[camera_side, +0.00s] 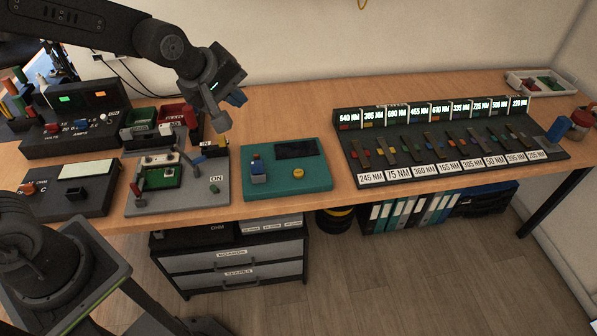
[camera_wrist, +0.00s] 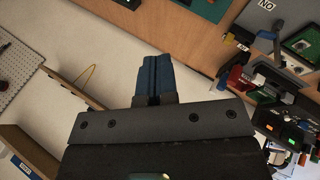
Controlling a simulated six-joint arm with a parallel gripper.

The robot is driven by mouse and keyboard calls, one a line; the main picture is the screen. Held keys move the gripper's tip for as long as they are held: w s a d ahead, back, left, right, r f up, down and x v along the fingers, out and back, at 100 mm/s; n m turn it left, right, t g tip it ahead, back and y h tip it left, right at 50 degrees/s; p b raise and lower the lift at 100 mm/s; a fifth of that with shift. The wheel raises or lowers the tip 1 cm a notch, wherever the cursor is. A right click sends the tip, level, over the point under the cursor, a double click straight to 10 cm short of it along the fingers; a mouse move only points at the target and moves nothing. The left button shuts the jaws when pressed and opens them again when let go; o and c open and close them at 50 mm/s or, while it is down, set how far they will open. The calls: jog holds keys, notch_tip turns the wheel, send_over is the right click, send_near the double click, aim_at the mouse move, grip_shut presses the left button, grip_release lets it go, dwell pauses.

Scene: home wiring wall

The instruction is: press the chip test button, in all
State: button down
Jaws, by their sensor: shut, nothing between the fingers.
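A grey test station (camera_side: 199,196) with a green board (camera_side: 160,177) and an ON label stands on the bench at left. I cannot tell for certain which button is the chip test button. My gripper (camera_side: 237,98) is shut and empty, raised above and behind the teal panel, touching nothing. In the wrist view its blue fingers (camera_wrist: 152,75) are together; the green board (camera_wrist: 303,42) shows at upper right.
A dark console (camera_side: 84,134) with coloured buttons and red and green bins (camera_side: 172,116) stand at left. A long dark rack (camera_side: 450,139) with NM labels fills the bench's right. The bench behind the teal panel is mostly clear.

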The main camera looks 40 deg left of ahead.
jog(key=w+d+f+n, duration=0.3)
jog(key=w+f+n, duration=0.2)
jog(key=w+f, duration=0.2)
jog(key=n+t, duration=0.2)
jog(key=n, duration=0.5)
send_over(299, 174)
notch_tip(299, 174, down, 9)
jog(key=shift+h, duration=0.3)
jog(key=shift+w, duration=0.1)
jog(key=shift+f, duration=4.35)
jog(key=shift+f, duration=0.1)
jog(key=shift+f, duration=0.3)
jog(key=shift+f, duration=0.45)
jog(key=shift+r, duration=0.85)
